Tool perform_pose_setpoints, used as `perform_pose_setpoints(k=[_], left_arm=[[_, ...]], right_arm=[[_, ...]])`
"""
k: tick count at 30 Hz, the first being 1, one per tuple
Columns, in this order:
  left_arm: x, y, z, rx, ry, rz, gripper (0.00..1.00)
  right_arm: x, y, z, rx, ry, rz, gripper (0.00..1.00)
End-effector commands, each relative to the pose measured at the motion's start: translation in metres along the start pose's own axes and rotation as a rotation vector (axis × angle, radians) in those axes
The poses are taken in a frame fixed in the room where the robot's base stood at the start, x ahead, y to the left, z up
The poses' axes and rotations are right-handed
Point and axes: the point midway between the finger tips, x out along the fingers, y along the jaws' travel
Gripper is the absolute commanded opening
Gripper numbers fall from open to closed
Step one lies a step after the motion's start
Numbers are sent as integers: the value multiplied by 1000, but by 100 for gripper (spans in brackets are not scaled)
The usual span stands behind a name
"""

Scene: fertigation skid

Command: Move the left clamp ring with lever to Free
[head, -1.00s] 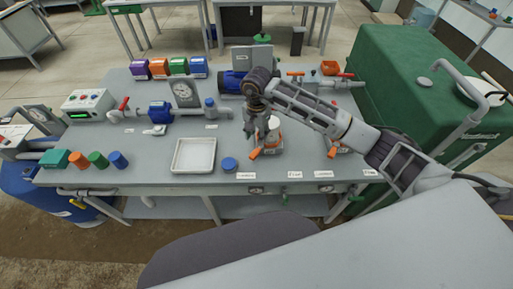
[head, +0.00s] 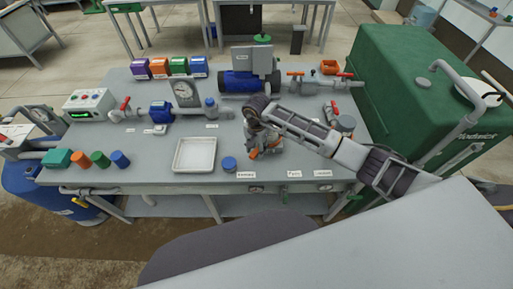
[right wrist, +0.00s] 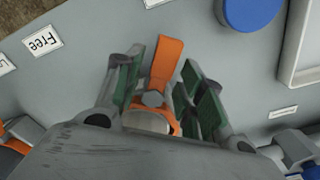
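The left clamp ring (right wrist: 150,123) shows in the right wrist view as a pale round body with an orange band, partly hidden by my gripper. Its orange lever (right wrist: 166,62) points to the top of that view, toward the table's front edge. My right gripper (right wrist: 158,85) is open, with one green-padded finger on each side of the lever and visible gaps between. In the head view my right gripper (head: 257,142) is low over the ring and hides most of it. A white "Free" label (right wrist: 43,40) lies to the upper left in the wrist view. My left gripper is not in view.
A blue cap (head: 229,163) and a white tray (head: 194,154) are left of the ring. A second orange-banded fitting (right wrist: 12,143) shows at the wrist view's left edge. A blue motor (head: 240,82) stands behind, a green tank (head: 420,90) to the right.

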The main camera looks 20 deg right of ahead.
Motion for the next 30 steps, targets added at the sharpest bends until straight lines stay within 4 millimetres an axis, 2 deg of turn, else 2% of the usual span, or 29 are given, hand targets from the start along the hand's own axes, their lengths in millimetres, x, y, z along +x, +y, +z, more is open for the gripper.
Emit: perform_pose_setpoints(k=[4,5,12,14,30], left_arm=[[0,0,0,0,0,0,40],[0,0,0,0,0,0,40],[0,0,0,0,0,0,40],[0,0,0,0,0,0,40],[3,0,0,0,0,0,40]], right_arm=[[0,0,0,0,0,0,39],[0,0,0,0,0,0,37],[0,0,0,0,0,0,6],[0,0,0,0,0,0,0],[0,2,-2,-24,2,-1,0]])
